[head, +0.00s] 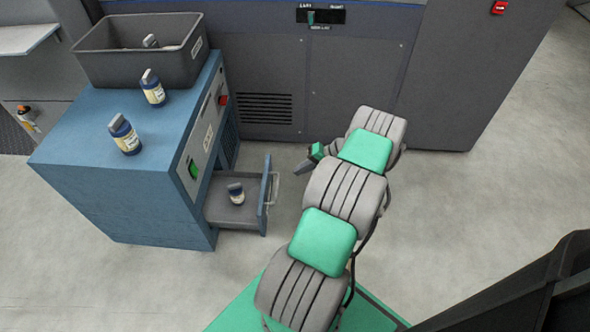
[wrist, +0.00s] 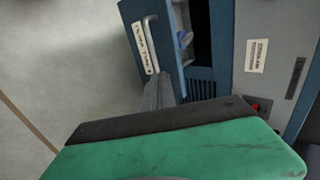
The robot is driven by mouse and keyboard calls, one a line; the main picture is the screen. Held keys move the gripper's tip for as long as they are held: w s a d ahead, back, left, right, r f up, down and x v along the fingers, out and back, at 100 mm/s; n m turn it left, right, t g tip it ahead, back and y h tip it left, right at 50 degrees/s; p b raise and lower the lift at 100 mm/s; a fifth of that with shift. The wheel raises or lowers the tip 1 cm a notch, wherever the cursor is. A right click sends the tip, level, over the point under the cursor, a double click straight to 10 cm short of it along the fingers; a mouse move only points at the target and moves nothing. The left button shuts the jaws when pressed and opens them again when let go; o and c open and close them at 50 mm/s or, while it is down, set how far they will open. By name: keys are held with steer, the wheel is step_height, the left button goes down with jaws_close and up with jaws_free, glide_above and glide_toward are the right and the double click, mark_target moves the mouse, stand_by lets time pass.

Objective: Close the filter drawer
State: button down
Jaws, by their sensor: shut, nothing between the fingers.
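The filter drawer (head: 231,212) is pulled out of the lower part of the blue cabinet (head: 120,205), and a small blue-capped bottle (head: 236,194) lies in it. Its blue front panel with a bar handle (head: 274,188) faces right. My gripper (head: 298,171) is shut and empty, a little right of the drawer front and apart from it in the head view. In the wrist view the labelled drawer front (wrist: 150,45) and its handle (wrist: 152,45) are ahead of my gripper. The green and dark gripper body hides much of the lower wrist view.
A dark grey bin (head: 135,68) and two bottles (head: 153,90) (head: 125,138) stand on the cabinet top. A large grey machine (head: 340,85) stands behind. The floor (head: 460,230) to the right is clear.

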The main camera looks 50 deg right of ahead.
mark_target(267, 180)
steer(key=w+a+f, duration=0.1)
steer(key=w, duration=0.1)
steer(key=w+a+f+b, duration=0.1)
steer(key=w+a+f, duration=0.1)
steer(key=w+a+f+b, duration=0.1)
steer(key=w+a+f, duration=0.1)
steer(key=w, duration=0.1)
steer(key=shift+w+a, duration=0.1)
steer(key=shift+a, duration=0.15)
steer(key=shift+w+a, duration=0.1)
steer(key=shift+w, duration=0.1)
